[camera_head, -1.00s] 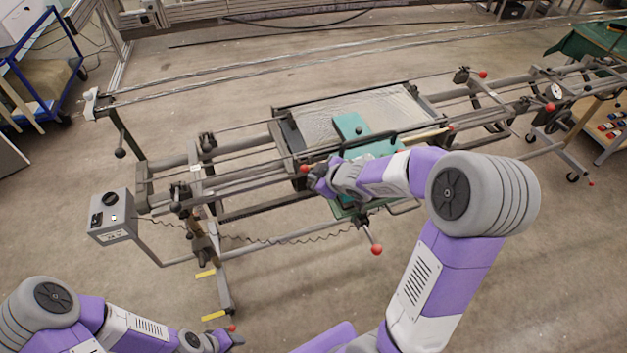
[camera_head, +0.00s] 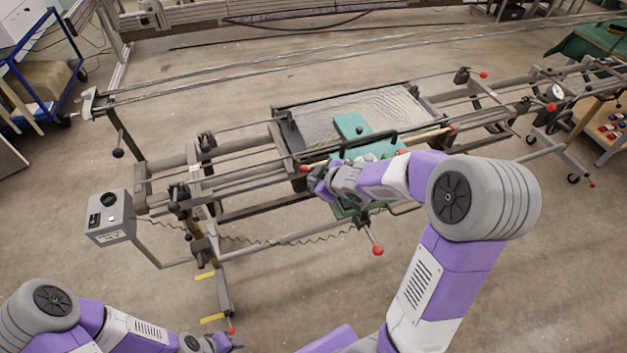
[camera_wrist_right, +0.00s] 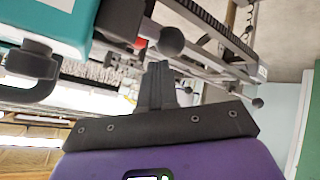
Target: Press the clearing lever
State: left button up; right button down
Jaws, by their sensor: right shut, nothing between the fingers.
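My right gripper (camera_head: 317,183) is at the front of the threading machine's rails, just below and right of a red knob (camera_head: 304,168). Its fingers are shut and empty in the right wrist view (camera_wrist_right: 158,82). There, a dark ball knob (camera_wrist_right: 171,41) is just beyond the fingertips, with a small red part beside it. Another lever with a red knob (camera_head: 377,250) hangs below the teal carriage (camera_head: 352,127). I cannot tell which one is the clearing lever, or whether the gripper touches any. My left gripper (camera_head: 228,342) is low at the bottom; its jaws are unclear.
A grey control box (camera_head: 110,213) with a coiled cable stands at the machine's left. Long rails (camera_head: 240,150) cross the scene. In the right wrist view, a teal housing with a dark handle (camera_wrist_right: 35,70) is close at the left. The floor in front is partly clear.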

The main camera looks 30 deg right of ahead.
jog(key=shift+f+b, duration=0.45)
jog(key=shift+f, duration=0.05)
dwell(0.3)
jog(key=shift+r, duration=0.1)
dwell(0.5)
jog(key=shift+d+r+p, duration=0.15)
jog(key=shift+r+p, duration=0.8)
jog(key=shift+p, duration=0.25)
jog(key=shift+d+r+p, duration=0.15)
jog(key=shift+r+p, duration=0.75)
jog(key=shift+p, duration=0.25)
jog(key=r+p, duration=0.2)
jog(key=p, duration=0.1)
jog(key=d+r+p, duration=0.1)
jog(key=r+p, duration=0.2)
jog(key=shift+s, duration=0.15)
jog(key=shift+f, duration=0.1)
